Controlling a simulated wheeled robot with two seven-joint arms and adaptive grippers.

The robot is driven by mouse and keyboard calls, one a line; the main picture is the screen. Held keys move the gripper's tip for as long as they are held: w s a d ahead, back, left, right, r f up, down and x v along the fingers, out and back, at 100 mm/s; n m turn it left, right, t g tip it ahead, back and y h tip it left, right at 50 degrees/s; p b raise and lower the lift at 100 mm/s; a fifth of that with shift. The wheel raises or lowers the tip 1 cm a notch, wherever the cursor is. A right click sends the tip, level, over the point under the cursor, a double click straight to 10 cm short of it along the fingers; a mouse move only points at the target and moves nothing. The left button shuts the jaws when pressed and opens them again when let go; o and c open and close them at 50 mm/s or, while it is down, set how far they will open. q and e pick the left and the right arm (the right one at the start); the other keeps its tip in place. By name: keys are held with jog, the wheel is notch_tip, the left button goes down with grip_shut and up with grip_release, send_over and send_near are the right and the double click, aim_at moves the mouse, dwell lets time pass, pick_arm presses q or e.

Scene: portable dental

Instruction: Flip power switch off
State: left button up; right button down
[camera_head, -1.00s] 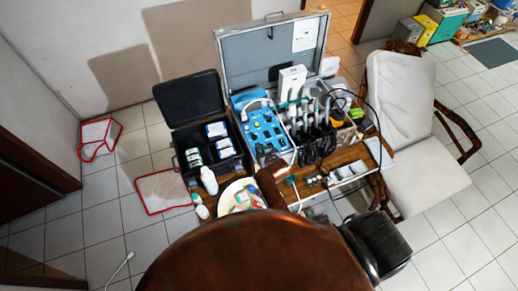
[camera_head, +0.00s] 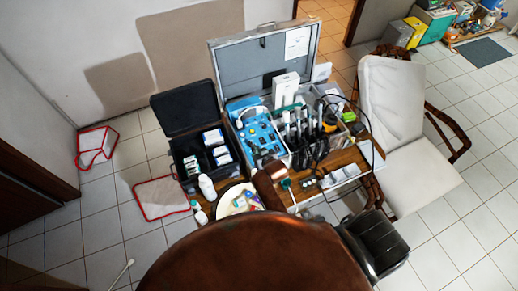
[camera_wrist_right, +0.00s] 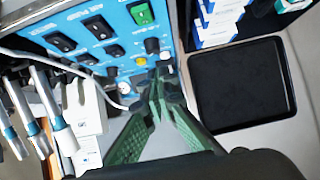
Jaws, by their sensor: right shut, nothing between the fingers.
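The blue control panel (camera_head: 259,138) lies in the open silver case in the head view. In the right wrist view the panel (camera_wrist_right: 85,45) fills the upper left, with several black rocker switches and a green rocker switch (camera_wrist_right: 142,13) near the top edge. I take the green one as the power switch; which way it is set I cannot tell. My right gripper (camera_wrist_right: 162,80) is shut and empty, its green fingers together. Its tips show below the green switch, by the panel's small knobs; contact cannot be told. I cannot pick it out in the head view. My left gripper is not in view.
White handpieces with hoses (camera_wrist_right: 40,95) stand beside the panel. A black case (camera_head: 187,106) with small boxes (camera_head: 219,147) is on its other side. A white bottle (camera_head: 207,187) and round plate (camera_head: 226,207) stand in front. A cream chair (camera_head: 390,95) is at right.

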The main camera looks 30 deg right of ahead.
jog(key=w+r+v, duration=0.1)
jog(key=v, duration=0.6)
jog(key=shift+s+r+b, duration=0.2)
jog(key=shift+r+b, duration=0.05)
jog(key=shift+b, duration=0.1)
